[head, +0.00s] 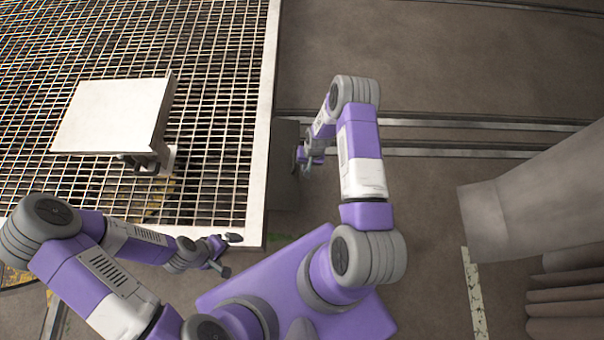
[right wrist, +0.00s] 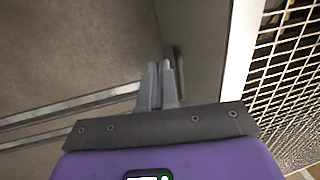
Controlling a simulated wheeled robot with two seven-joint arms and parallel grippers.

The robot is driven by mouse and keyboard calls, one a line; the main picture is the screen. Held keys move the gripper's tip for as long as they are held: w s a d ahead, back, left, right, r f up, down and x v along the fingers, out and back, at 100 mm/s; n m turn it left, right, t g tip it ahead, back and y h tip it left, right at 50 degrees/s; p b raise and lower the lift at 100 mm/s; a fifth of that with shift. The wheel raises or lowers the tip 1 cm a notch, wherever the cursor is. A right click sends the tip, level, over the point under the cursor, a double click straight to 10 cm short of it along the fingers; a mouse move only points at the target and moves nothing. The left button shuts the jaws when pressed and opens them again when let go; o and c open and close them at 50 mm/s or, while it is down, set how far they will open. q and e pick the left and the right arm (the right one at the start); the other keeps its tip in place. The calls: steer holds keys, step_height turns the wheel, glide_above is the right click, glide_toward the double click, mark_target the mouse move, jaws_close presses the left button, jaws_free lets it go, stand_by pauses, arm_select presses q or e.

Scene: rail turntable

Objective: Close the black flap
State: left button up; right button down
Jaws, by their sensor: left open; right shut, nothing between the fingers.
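A dark grey panel (head: 285,185), which may be the black flap, stands at the right edge of the grating in the head view. In the right wrist view the panel (right wrist: 212,35) carries a dark upright bar like a handle (right wrist: 179,70). How far open it is, I cannot tell. My right gripper (head: 304,156) is at the panel's right side. In the right wrist view its fingers (right wrist: 160,72) are together and empty, close beside the bar; contact is unclear. My left gripper (head: 227,255) is open and empty near the grating's front right corner.
A metal grating (head: 220,120) with a pale rim fills the left. A white box (head: 112,115) stands on it with a dark fitting below. Rails (head: 450,122) cross the brown floor at right. A grey cylindrical shape (head: 540,195) is at far right.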

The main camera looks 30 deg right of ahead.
mark_target(298, 182)
steer(key=f+b, duration=0.1)
steer(key=f, duration=0.3)
steer(key=w+a+f+b, duration=0.1)
steer(key=f+b, duration=0.1)
steer(key=f, duration=0.2)
steer(key=a+f+b, duration=0.1)
steer(key=f+b, duration=0.1)
steer(key=f, duration=0.2)
steer(key=shift+w+f, duration=0.15)
steer(key=shift+f, duration=0.35)
steer(key=shift+a+f, duration=0.1)
